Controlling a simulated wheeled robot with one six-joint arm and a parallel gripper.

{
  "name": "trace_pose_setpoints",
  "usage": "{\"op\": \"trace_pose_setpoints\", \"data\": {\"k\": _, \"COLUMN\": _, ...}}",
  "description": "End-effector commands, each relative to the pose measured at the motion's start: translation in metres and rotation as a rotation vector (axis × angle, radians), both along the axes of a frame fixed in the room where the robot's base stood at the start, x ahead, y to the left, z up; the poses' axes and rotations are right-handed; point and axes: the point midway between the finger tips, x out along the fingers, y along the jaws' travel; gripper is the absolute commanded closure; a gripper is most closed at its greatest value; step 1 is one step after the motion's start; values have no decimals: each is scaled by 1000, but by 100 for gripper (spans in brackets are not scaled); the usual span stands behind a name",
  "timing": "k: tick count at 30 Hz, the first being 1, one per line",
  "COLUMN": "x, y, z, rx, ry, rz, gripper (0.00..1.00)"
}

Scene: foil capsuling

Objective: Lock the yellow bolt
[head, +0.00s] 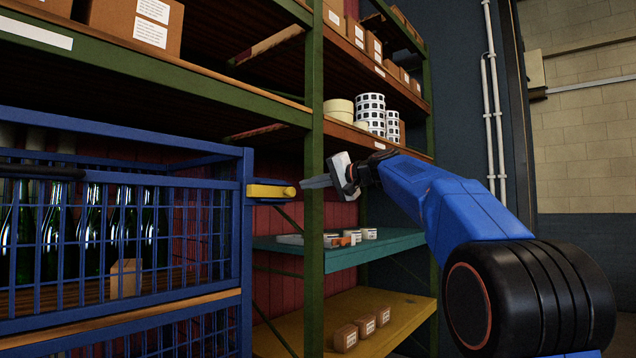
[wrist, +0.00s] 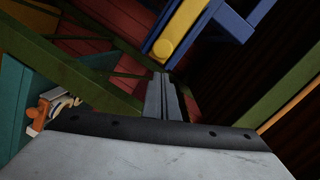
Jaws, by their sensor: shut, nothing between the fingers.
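The yellow bolt (head: 270,191) is a short horizontal bar with a rounded end, on a blue bracket at the right post of a blue wire cage (head: 245,215). In the wrist view the bolt (wrist: 181,33) shows at the top, with its round end toward my fingers. My gripper (head: 305,183) is shut and empty. Its fingertips point left at the bolt's rounded end, in front of the green shelf post. In the wrist view the shut fingers (wrist: 162,80) end just below the bolt's end. I cannot tell whether they touch it.
The green shelf post (head: 314,130) stands close by my fingers. Green bottles (head: 90,225) and a small box (head: 126,278) are inside the cage. A teal shelf (head: 390,243) with small items lies below my gripper. Boxes and rolls (head: 371,108) fill the shelf above.

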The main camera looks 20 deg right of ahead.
Motion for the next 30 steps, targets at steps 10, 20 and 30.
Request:
{"op": "trace_pose_setpoints", "data": {"k": 10, "x": -5, "y": 15, "z": -9, "rx": -1, "ry": 1, "rz": 0, "gripper": 100}}
{"op": "trace_pose_setpoints", "data": {"k": 20, "x": -6, "y": 16, "z": -9, "rx": -1, "ry": 1, "rz": 0, "gripper": 100}}
{"op": "trace_pose_setpoints", "data": {"k": 30, "x": -31, "y": 60, "z": -9, "rx": 0, "ry": 1, "rz": 4, "gripper": 100}}
